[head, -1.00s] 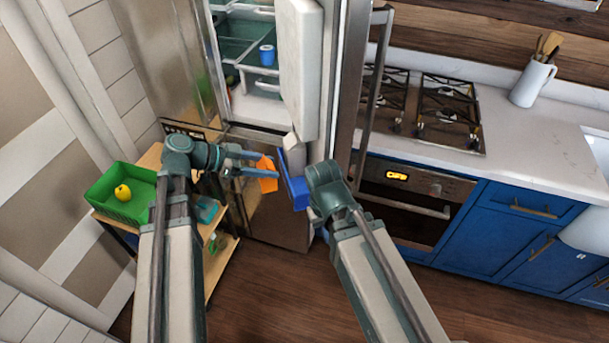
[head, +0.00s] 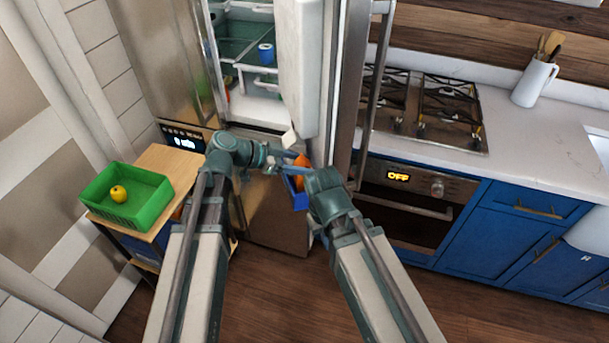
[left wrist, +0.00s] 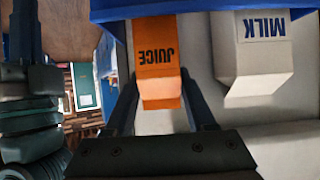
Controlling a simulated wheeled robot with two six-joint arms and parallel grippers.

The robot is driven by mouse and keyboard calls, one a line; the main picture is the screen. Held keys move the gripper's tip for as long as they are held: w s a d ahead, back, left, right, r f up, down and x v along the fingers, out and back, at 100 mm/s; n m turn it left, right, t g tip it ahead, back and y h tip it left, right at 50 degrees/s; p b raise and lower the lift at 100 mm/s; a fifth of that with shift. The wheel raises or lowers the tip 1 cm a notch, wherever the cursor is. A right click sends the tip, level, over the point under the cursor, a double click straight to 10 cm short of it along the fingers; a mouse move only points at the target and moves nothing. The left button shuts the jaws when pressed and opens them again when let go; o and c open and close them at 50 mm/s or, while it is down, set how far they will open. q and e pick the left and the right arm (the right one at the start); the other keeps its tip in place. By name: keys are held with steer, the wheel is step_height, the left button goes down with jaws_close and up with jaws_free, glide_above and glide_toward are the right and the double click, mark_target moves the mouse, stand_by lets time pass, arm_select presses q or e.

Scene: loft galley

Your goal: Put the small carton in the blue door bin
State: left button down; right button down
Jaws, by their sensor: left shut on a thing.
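The small orange carton (head: 302,165), labelled JUICE, also shows in the left wrist view (left wrist: 158,70). My left gripper (head: 285,163) is shut on it, with one finger on each side. The carton is at the blue door bin (head: 299,197). In the left wrist view the bin's blue wall (left wrist: 200,9) hides the carton's far end, so I cannot tell whether it rests on the bin floor. A white MILK carton (left wrist: 262,60) stands beside it, apart, behind the same wall. My right gripper (head: 308,186) is by the bin; its fingers are hidden.
The fridge door (head: 300,65) stands open, with shelves and a blue cup (head: 266,54) inside. A wooden cart (head: 170,165) at the left carries a green basket (head: 125,210) with a yellow fruit (head: 119,194). The oven and counter are at the right.

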arm_select(q)
step_height(320, 180, down, 3)
steer(key=b, duration=0.3)
steer(key=shift+f, duration=0.1)
steer(key=shift+w+d+f, duration=0.1)
steer(key=shift+d+f, duration=0.1)
steer(key=shift+f, duration=0.1)
steer(key=shift+b, duration=0.3)
steer(key=shift+f, duration=0.2)
steer(key=c, duration=0.5)
jaws_free()
steer(key=shift+r, duration=0.15)
